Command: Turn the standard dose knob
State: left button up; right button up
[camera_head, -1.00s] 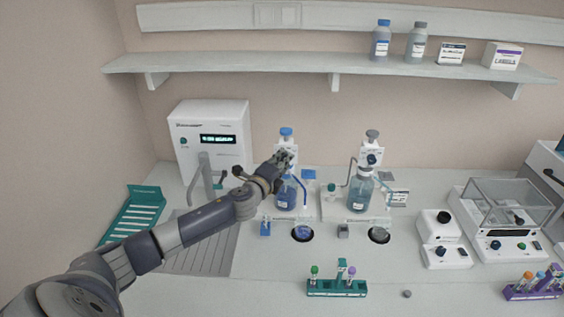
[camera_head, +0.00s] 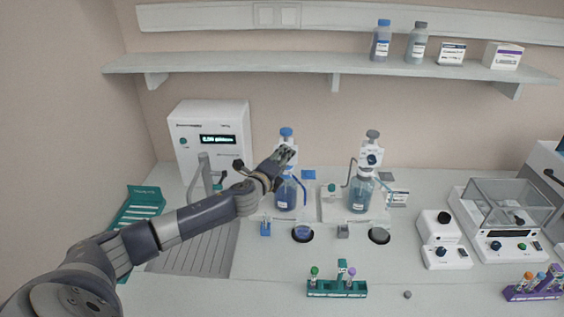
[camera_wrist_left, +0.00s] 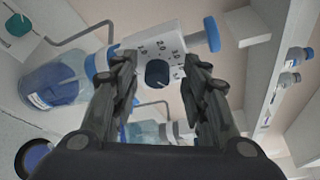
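A bottle-top dispenser with a blue cap (camera_head: 286,132) stands on a blue-filled bottle (camera_head: 286,197). Its white head (camera_wrist_left: 147,47) carries a dark blue round knob (camera_wrist_left: 157,73) in the left wrist view. My left gripper (camera_head: 286,154) is in front of this head and hides the knob in the head view. In the left wrist view the left gripper (camera_wrist_left: 160,68) is open, its fingers on either side of the knob with gaps showing. A second, grey-capped dispenser (camera_head: 372,137) to the right has its own dark knob (camera_head: 371,159). My right gripper is not in view.
A white machine with a lit display (camera_head: 218,139) and a tap stands at the left. A tube rack (camera_head: 337,290) is at the front, a balance (camera_head: 503,222) at the right. A shelf (camera_head: 300,64) with bottles and boxes runs above.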

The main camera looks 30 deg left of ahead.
pick_arm(q)
jog(key=shift+d+f, duration=0.1)
jog(key=shift+f, duration=0.05)
jog(key=v, duration=1.2)
dwell(0.5)
